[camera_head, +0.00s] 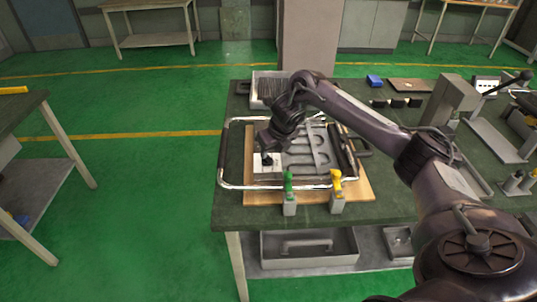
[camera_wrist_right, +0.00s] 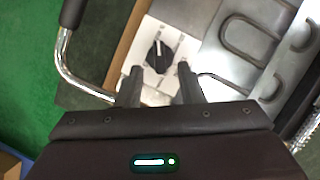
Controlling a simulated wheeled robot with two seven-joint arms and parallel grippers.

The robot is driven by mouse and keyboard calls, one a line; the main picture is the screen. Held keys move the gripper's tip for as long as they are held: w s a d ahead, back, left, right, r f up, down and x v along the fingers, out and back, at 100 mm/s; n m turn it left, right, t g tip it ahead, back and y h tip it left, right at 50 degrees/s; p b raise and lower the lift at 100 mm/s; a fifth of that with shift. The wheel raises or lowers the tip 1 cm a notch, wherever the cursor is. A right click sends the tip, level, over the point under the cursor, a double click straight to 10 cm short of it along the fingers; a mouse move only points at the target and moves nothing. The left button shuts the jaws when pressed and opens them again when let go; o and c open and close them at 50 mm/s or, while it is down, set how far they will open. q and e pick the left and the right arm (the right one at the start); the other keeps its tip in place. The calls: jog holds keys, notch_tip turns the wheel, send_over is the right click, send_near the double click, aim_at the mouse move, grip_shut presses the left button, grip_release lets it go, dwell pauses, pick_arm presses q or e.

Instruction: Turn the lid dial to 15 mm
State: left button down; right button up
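The lid dial is a black knob (camera_wrist_right: 159,56) with a pale pointer line, on a white plate (camera_wrist_right: 138,50) at the plate's middle in the right wrist view. In the head view the dark dial (camera_head: 267,160) shows just under my right gripper (camera_head: 268,148). In the wrist view my right gripper (camera_wrist_right: 160,88) has its two fingers apart with nothing between them, and the dial lies just beyond the fingertips. The scale marks are too small to read. The heating element plate (camera_head: 310,152) lies right of the dial. My left gripper is not in view.
A chrome tube frame (camera_head: 222,160) surrounds the plate on a wooden board (camera_head: 365,193). Green (camera_head: 289,182) and yellow (camera_head: 336,180) toggle clamps stand at the front edge. A metal tray (camera_head: 262,88) sits behind. The table's left edge is close to the frame.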

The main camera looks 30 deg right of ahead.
aim_at(268, 156)
jog(key=shift+x, duration=2.05)
grip_shut()
